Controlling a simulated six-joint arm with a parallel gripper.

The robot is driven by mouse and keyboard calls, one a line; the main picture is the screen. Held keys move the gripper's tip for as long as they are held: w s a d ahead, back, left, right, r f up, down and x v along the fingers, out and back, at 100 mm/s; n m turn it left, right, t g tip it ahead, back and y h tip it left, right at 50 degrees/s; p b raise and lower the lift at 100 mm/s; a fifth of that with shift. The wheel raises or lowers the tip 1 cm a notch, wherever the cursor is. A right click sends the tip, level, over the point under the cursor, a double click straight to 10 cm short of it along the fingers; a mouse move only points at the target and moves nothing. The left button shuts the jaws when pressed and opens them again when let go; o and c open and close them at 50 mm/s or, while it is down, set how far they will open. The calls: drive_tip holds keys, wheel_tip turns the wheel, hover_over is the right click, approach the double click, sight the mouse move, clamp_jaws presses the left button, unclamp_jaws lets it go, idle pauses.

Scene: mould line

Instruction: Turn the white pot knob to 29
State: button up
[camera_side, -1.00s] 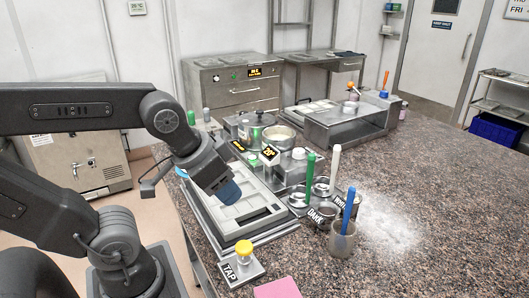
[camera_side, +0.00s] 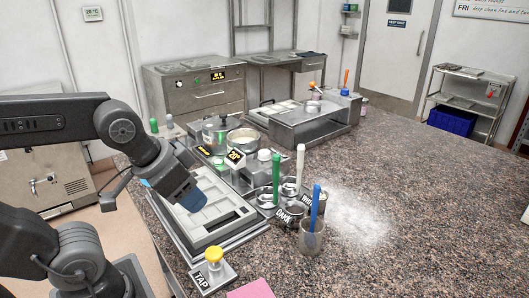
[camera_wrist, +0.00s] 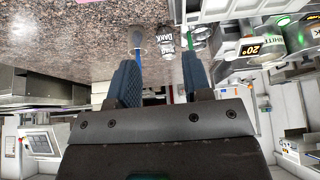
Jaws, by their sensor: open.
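In the side view my gripper (camera_side: 188,202) points down over the grey tray-like frame (camera_side: 238,216), left of the pots. In the wrist view my gripper (camera_wrist: 160,78) shows two blue fingers spread apart with nothing between them. I cannot make out the white pot knob's pointer or scale.
Green (camera_side: 277,178) and white (camera_side: 300,166) sticks stand by the DARK label (camera_side: 286,217). A blue stick (camera_side: 315,208) stands in a cup (camera_side: 311,238). A yellow-topped TAP block (camera_side: 214,262) is near the front.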

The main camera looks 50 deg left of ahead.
drive_tip(key=shift+o, duration=0.8)
drive_tip(key=shift+w+a+r, duration=0.1)
drive_tip(key=shift+w+r, duration=0.1)
drive_tip(key=shift+r, duration=0.05)
drive_tip(key=shift+o, duration=1.1)
drive_tip(key=w+a+r+m+g, duration=0.1)
drive_tip(key=w+r, duration=0.3)
drive_tip(key=w, duration=0.2)
drive_tip(key=shift+w+a+r, duration=0.3)
drive_tip(key=shift+a, duration=0.1)
drive_tip(key=w+a+r+m+g, duration=0.1)
drive_tip(key=w+a+r+m, duration=0.2)
drive_tip(key=w, duration=0.7)
drive_tip(key=m+g, duration=0.3)
drive_tip(key=m, duration=0.1)
hover_over(265, 152)
wheel_tip(265, 152, down, 7)
wheel_tip(265, 152, down, 13)
drive_tip(key=shift+w+r, duration=0.15)
drive_tip(key=shift+r, duration=0.05)
drive_tip(key=shift+c, duration=0.4)
drive_tip(key=c, duration=0.9)
